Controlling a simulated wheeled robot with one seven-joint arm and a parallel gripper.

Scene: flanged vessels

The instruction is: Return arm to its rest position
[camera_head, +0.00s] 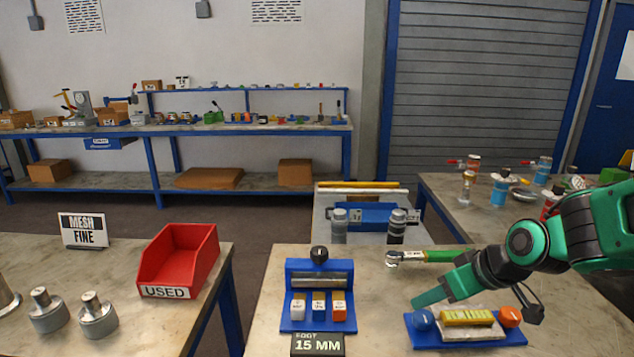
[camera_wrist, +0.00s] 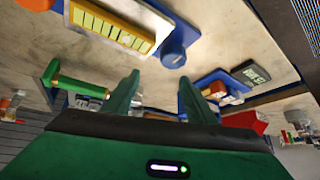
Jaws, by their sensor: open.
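My gripper (camera_head: 432,296) is at the end of my green arm, which reaches in from the right over the middle table. It hangs near the left end of a blue tray (camera_head: 462,337). In the wrist view my two green fingers (camera_wrist: 158,95) stand apart with nothing between them. The tray carries a yellow block (camera_head: 467,317), a blue knob (camera_head: 423,319) and an orange knob (camera_head: 509,316). The yellow block (camera_wrist: 112,24) and blue knob (camera_wrist: 173,48) also show in the wrist view. I cannot tell the exact height of the fingers over the table.
A green-handled wrench (camera_head: 440,256) lies behind the gripper. A blue stand (camera_head: 318,280) with small blocks and a "15 MM" label (camera_head: 318,344) is to the left. A red bin (camera_head: 180,262) sits on the left table. The table between stand and tray is clear.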

